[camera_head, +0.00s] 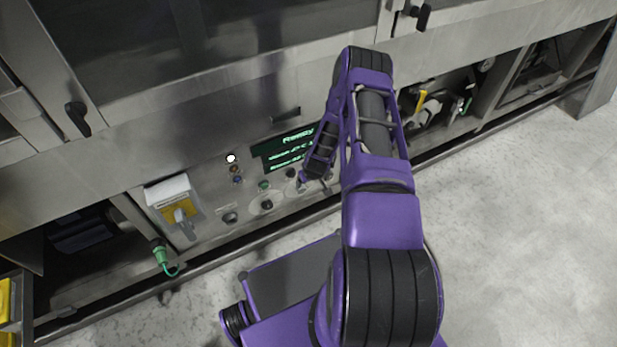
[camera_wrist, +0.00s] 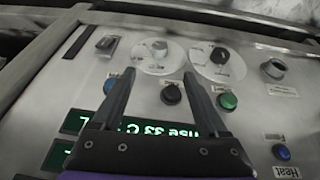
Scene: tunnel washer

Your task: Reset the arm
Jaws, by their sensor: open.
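My gripper (camera_head: 312,183) is in front of the washer's control panel (camera_head: 215,205), at the end of my purple arm. In the wrist view my gripper (camera_wrist: 152,62) shows two dark fingers spread apart with nothing between them. I cannot tell whether the fingertips touch the panel. A green lit display (camera_head: 288,150) shows the word Ready and is partly hidden by my arm.
A white and yellow switch box (camera_head: 172,200) and a green connector with cable (camera_head: 163,257) stick out at the left. A dark door handle (camera_head: 78,117) is at the upper left. Open bays flank the panel below. The grey floor (camera_head: 520,220) at the right is clear.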

